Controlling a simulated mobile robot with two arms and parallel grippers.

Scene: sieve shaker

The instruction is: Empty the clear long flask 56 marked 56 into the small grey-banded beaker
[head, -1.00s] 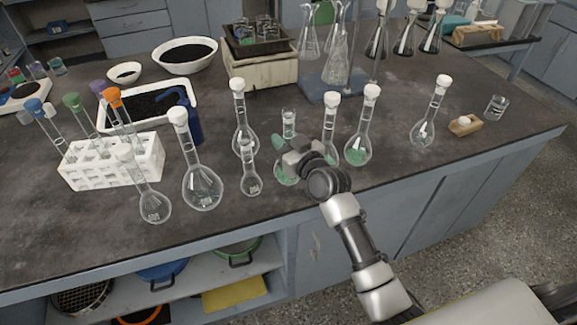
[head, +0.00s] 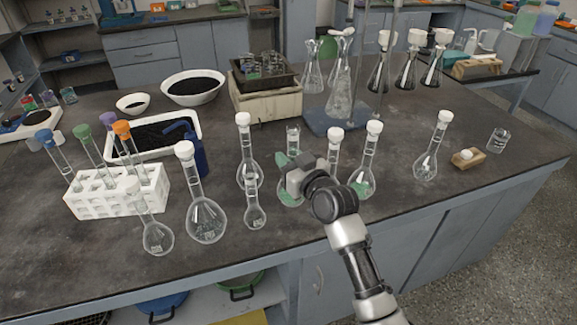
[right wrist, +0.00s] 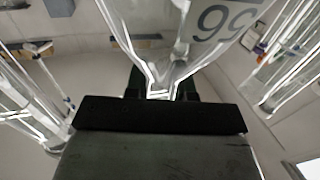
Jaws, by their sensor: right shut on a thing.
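The long-necked flask marked 56 (head: 293,139) stands upright among the other flasks, its neck open at the top. The right wrist view shows its marking (right wrist: 226,22) upside down, close to the fingers. My right gripper (head: 288,163) is shut on its neck. The gripper partly hides the flask in the head view, and its bulb looks greenish there. The small beaker (head: 498,140) stands at the right of the bench, apart from the flask; its band is too small to make out clearly. My left gripper is not in view.
A wooden block (head: 468,160) with a white stopper lies by the beaker. A stand base (head: 335,118) is behind. The right front bench is clear.

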